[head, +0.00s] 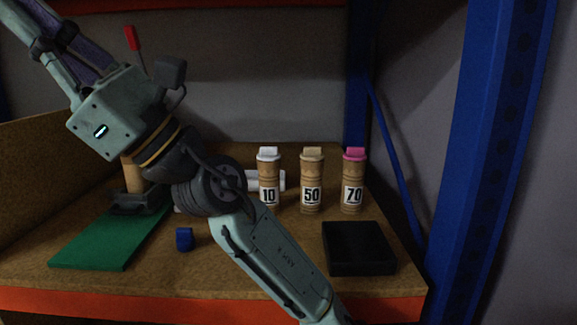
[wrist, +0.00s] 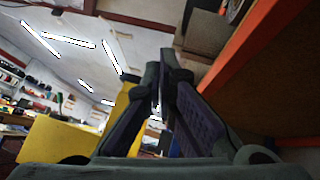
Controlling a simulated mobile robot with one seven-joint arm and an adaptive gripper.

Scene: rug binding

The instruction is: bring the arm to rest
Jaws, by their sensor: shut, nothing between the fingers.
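My gripper (wrist: 162,75) is shut and empty in the wrist view, its two dark fingers meeting near the middle. In the head view my arm crosses from the lower right to the upper left, in front of the shelf. The gripper's fingers (head: 58,42) point up and left there, and their tips run out of the frame. No object is held. The arm hides part of the shelf and some things behind it.
On the brown shelf board (head: 215,270) stand tubes marked 10 (head: 268,178), 50 (head: 312,182) and 70 (head: 353,180), a black tray (head: 358,247), a blue cylinder (head: 184,239) and a green mat (head: 105,243). A blue post (head: 495,150) rises right. An orange beam (wrist: 250,62) is close in the wrist view.

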